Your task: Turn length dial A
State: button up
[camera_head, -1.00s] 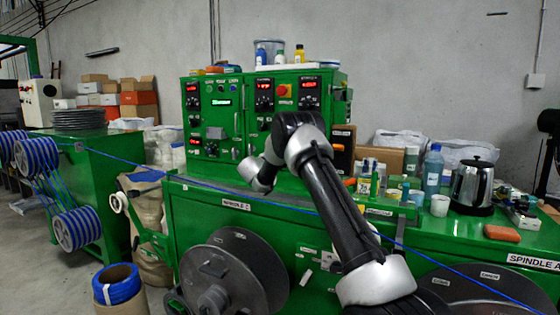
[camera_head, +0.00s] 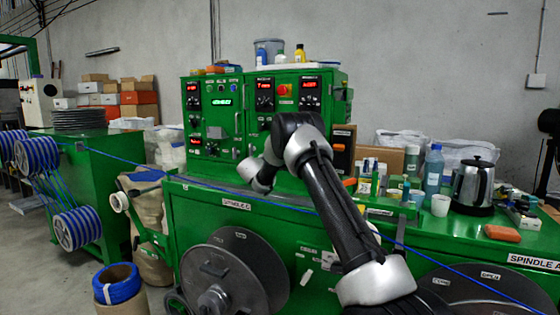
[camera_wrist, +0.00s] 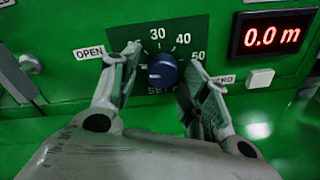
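A round dark blue dial (camera_wrist: 162,70) sits on a dark green plate (camera_wrist: 190,32) with a printed scale; 30, 40 and 50 are readable. No letter A is legible beside it. My gripper (camera_wrist: 160,72) is open in the wrist view, one finger left and one right of the dial. A gap shows on the right of the dial; contact on the left is hard to judge. In the head view my arm reaches toward the green control cabinet (camera_head: 227,125), and its gripper cannot be made out.
A red display (camera_wrist: 272,35) reads 0.0 m, right of the dial, above a white square button (camera_wrist: 260,78). An OPEN label (camera_wrist: 89,52) is left of the dial. In the head view bottles and a kettle (camera_head: 474,186) stand on the bench at right.

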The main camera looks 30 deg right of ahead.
jog(key=shift+s+r, duration=0.1)
jog(key=v, duration=1.1)
jog(key=shift+s+a, duration=0.2)
jog(key=shift+a, duration=0.15)
jog(key=s+d+r+m+g, duration=0.2)
jog(key=s+d+r+m, duration=0.1)
jog(key=s+r, duration=0.3)
jog(key=s+d+r+m+g, duration=0.3)
jog(key=s+m, duration=0.1)
jog(key=s, duration=0.4)
jog(key=s+r+m+g+y, duration=0.2)
jog(key=s+m+g+y, duration=0.3)
jog(key=s, duration=1.3)
jog(key=s+a+f+m+t+y, duration=0.1)
jog(key=s+a+f+m+y, duration=0.2)
jog(key=s, duration=0.5)
jog(key=s+a+f+m+t+y, duration=0.1)
jog(key=s+a+f+m+y, duration=0.1)
jog(key=s+a, duration=0.3)
jog(key=s+a+f+m+t+y, duration=0.2)
jog(key=s+a+f+m+y, duration=0.1)
jog(key=s, duration=0.9)
jog(key=shift+s+a+f+m+y, duration=0.35)
jog(key=shift+a+f, duration=0.35)
jog(key=shift+a, duration=0.4)
